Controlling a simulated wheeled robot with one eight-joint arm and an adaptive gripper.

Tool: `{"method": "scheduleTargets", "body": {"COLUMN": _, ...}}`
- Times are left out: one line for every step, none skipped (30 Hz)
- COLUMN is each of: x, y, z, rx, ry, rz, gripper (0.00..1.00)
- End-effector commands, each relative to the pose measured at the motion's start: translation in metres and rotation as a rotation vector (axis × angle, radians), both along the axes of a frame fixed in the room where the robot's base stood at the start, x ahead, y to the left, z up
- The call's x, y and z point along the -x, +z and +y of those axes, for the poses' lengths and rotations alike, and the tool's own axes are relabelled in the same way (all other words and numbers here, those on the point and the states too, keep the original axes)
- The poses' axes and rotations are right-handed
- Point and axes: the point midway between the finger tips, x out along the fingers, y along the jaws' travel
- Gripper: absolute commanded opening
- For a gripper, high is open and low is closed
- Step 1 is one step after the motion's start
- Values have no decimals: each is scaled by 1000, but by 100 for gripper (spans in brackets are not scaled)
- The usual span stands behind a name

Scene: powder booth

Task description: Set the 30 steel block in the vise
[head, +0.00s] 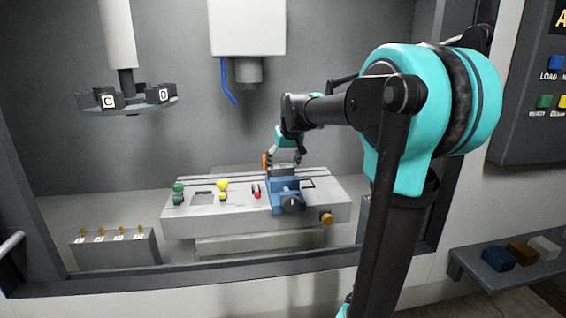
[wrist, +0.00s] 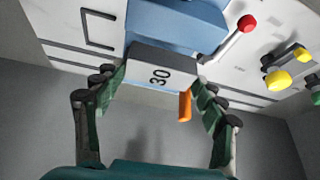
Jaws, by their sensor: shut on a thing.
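The grey steel block marked 30 (wrist: 158,72) is between the green fingers of my gripper (wrist: 160,88) in the wrist view, and my gripper is shut on it. The blue vise (wrist: 175,25) lies right against or under the block; I cannot tell how deep the block sits. In the head view the vise (head: 287,194) stands on the machine table, with my gripper (head: 284,160) at its back, where the block is hard to make out. A red-knobbed lever (wrist: 247,24) is beside the vise. An orange piece (wrist: 185,106) is beside the right finger.
The machine table (head: 190,226) carries yellow (head: 222,184) and green (head: 178,188) knobs left of the vise. A spindle (head: 247,70) and a tool carousel (head: 130,106) hang above. A shelf at right holds blue (head: 499,259), brown (head: 522,252) and pale (head: 545,246) blocks.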

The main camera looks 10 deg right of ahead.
Motion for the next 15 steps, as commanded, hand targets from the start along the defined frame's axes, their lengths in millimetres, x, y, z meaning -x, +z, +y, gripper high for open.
{"method": "scheduleTargets", "body": {"x": 0, "y": -2, "z": 0, "rx": 0, "ry": 0, "rz": 0, "gripper": 20}}
{"method": "scheduleTargets", "body": {"x": 0, "y": -3, "z": 0, "rx": 0, "ry": 0, "rz": 0, "gripper": 20}}
{"method": "scheduleTargets", "body": {"x": 0, "y": -5, "z": 0, "rx": 0, "ry": 0, "rz": 0, "gripper": 20}}
{"method": "scheduleTargets", "body": {"x": 0, "y": -6, "z": 0, "rx": 0, "ry": 0, "rz": 0, "gripper": 20}}
{"method": "scheduleTargets", "body": {"x": 0, "y": -7, "z": 0, "rx": 0, "ry": 0, "rz": 0, "gripper": 20}}
{"method": "scheduleTargets", "body": {"x": 0, "y": -8, "z": 0, "rx": 0, "ry": 0, "rz": 0, "gripper": 20}}
{"method": "scheduleTargets", "body": {"x": 0, "y": -9, "z": 0, "rx": 0, "ry": 0, "rz": 0, "gripper": 20}}
{"method": "scheduleTargets", "body": {"x": 0, "y": -10, "z": 0, "rx": 0, "ry": 0, "rz": 0, "gripper": 20}}
{"method": "scheduleTargets", "body": {"x": 0, "y": -11, "z": 0, "rx": 0, "ry": 0, "rz": 0, "gripper": 20}}
{"method": "scheduleTargets", "body": {"x": 0, "y": -13, "z": 0, "rx": 0, "ry": 0, "rz": 0, "gripper": 20}}
{"method": "scheduleTargets", "body": {"x": 0, "y": -14, "z": 0, "rx": 0, "ry": 0, "rz": 0, "gripper": 20}}
{"method": "scheduleTargets", "body": {"x": 0, "y": -15, "z": 0, "rx": 0, "ry": 0, "rz": 0, "gripper": 20}}
{"method": "scheduleTargets", "body": {"x": 0, "y": -16, "z": 0, "rx": 0, "ry": 0, "rz": 0, "gripper": 20}}
{"method": "scheduleTargets", "body": {"x": 0, "y": -17, "z": 0, "rx": 0, "ry": 0, "rz": 0, "gripper": 20}}
{"method": "scheduleTargets", "body": {"x": 0, "y": -18, "z": 0, "rx": 0, "ry": 0, "rz": 0, "gripper": 20}}
